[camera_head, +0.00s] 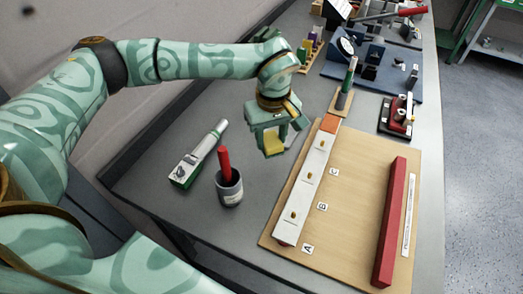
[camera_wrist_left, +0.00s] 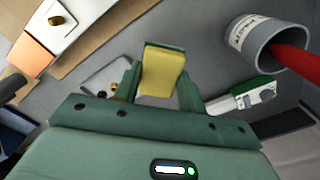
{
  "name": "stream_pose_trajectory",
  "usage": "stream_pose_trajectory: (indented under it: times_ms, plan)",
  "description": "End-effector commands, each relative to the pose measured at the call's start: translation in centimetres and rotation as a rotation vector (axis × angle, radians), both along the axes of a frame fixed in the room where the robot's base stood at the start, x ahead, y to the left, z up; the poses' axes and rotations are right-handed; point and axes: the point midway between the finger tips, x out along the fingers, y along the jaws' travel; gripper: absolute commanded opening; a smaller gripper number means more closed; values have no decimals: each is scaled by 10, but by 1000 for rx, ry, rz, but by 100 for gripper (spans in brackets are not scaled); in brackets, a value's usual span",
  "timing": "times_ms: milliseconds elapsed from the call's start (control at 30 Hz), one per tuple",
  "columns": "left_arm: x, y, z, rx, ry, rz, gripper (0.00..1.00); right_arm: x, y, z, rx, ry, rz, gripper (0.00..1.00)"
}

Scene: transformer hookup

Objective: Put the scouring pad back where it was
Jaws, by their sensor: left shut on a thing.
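The scouring pad is a small yellow block with a dark green side. My left gripper (camera_head: 274,143) is shut on the scouring pad (camera_head: 273,144) and holds it over the grey bench, left of the wooden board. In the left wrist view, the yellow face of the pad (camera_wrist_left: 163,72) shows between the two green fingers of my left gripper (camera_wrist_left: 160,82). I cannot tell how far the pad is above the bench. My right gripper is not in view.
A grey cup (camera_head: 230,190) with a red stick stands near the pad. The wooden board (camera_head: 345,200) carries a white terminal strip (camera_head: 307,180) and a red bar (camera_head: 389,222). A light plate (camera_wrist_left: 102,76) with small parts lies beside the gripper.

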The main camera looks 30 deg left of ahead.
Motion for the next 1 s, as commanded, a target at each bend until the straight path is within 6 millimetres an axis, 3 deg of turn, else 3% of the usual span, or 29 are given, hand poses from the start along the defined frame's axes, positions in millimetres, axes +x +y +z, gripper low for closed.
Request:
stream_pose_trajectory:
  times_ms: [100,367,533,867,900,967,1000]
  plan:
    - [-4,11,-14,-1,1,2,12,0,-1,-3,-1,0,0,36]
    - [-8,24,-30,0,0,1,12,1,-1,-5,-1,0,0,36]
    - [-8,23,-59,-1,1,-1,12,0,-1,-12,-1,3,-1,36]
    - [-7,23,-61,-1,-1,0,12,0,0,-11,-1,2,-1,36]
    - [-7,23,-62,-1,-1,0,43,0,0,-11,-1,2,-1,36]
    - [-7,23,-62,-1,-1,0,60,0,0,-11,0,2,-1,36]
    - [-7,23,-62,-1,-1,0,62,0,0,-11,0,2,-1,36]
